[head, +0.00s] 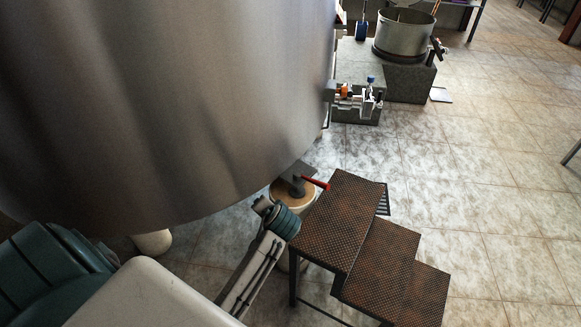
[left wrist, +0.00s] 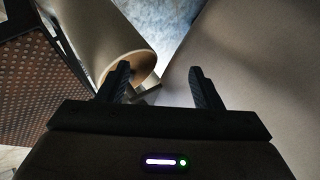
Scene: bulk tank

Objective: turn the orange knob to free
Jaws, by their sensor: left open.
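A small orange knob-like part (head: 345,90) shows on the metal valve fitting (head: 357,99) low beside the big steel tank (head: 170,100) in the head view. It is too small to tell which way it is turned, and I do not see it in the left wrist view. My left arm reaches in beside the tank in the head view, well short of the fitting; its fingers are not clear there. In the left wrist view my left gripper (left wrist: 160,90) is open and empty, its fingers apart in front of a round tan-rimmed part (left wrist: 128,68). My right gripper is not in view.
A dark perforated step stool (head: 340,220) stands right of my arm. A red handle (head: 316,183) sticks out beside the tank, close to the stool. A steel pot (head: 404,33) stands on a grey block (head: 408,80) farther back. The tiled floor (head: 500,190) at right is clear.

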